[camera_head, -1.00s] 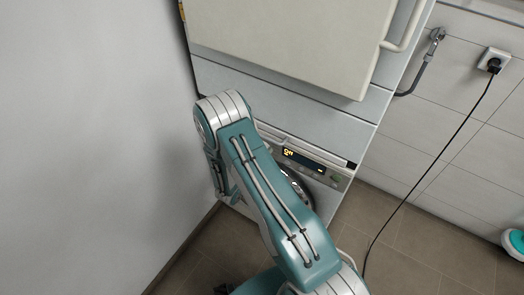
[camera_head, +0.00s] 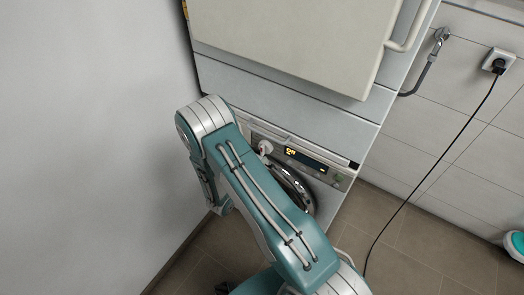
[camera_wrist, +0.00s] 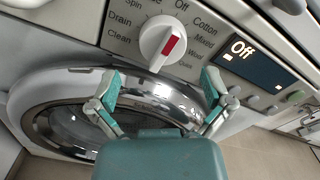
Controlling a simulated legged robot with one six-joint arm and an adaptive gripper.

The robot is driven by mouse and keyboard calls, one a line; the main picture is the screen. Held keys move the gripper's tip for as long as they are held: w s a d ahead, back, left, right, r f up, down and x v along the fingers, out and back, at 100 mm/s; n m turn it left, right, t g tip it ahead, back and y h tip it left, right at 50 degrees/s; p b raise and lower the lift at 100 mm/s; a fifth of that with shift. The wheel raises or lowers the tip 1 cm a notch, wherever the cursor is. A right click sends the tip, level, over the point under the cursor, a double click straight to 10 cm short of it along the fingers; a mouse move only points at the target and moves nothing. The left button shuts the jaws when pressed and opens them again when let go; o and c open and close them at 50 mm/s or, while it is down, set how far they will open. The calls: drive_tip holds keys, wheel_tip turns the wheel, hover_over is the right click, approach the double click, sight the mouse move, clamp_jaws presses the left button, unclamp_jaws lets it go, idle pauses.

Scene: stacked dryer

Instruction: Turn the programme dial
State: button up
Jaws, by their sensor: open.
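The programme dial (camera_wrist: 160,42) is a round white knob with a red pointer mark, on the machine's control panel in the wrist view. Words such as Drain, Spin, Off and Cotton ring it. It also shows in the head view (camera_head: 265,147), just right of my arm. My gripper (camera_wrist: 158,88) is open, its two teal fingers spread in the wrist view. In the picture the fingertips sit below and to either side of the dial, and nothing is between them. In the head view the gripper is hidden behind my arm.
A lit display (camera_wrist: 252,62) reads "Off" right of the dial, with buttons below it. The round door (camera_wrist: 70,115) with a chrome rim lies under the panel. A dryer (camera_head: 290,40) is stacked above. A grey wall (camera_head: 80,140) stands close on the left.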

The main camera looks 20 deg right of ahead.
drive_tip(key=v, duration=0.7)
drive_tip(key=shift+a, duration=0.15)
drive_tip(key=s+d+r+m+g+y, duration=0.1)
drive_tip(key=s+d+r+m+g, duration=0.1)
drive_tip(key=s+r+m+g, duration=0.3)
drive_tip(key=s+d+r+m+g+y, duration=0.1)
drive_tip(key=d+r+m+g, duration=0.1)
drive_tip(key=r+m, duration=0.45)
drive_tip(key=s+d+r+m+g+y, duration=0.1)
drive_tip(key=s+d+r+m+g, duration=0.15)
drive_tip(key=r+m+g, duration=0.35)
drive_tip(key=s+a+r+m+t+y, duration=0.3)
drive_tip(key=s+r+m+y, duration=0.3)
drive_tip(key=r, duration=0.2)
drive_tip(key=s+a+r+m+t+y, duration=0.3)
drive_tip(key=s+r+m+t+y, duration=0.2)
drive_tip(key=s+r+m+y, duration=0.1)
drive_tip(key=shift+a+r+m+t, duration=0.35)
drive_tip(key=shift+r+m, duration=0.4)
drive_tip(key=shift+r, duration=0.15)
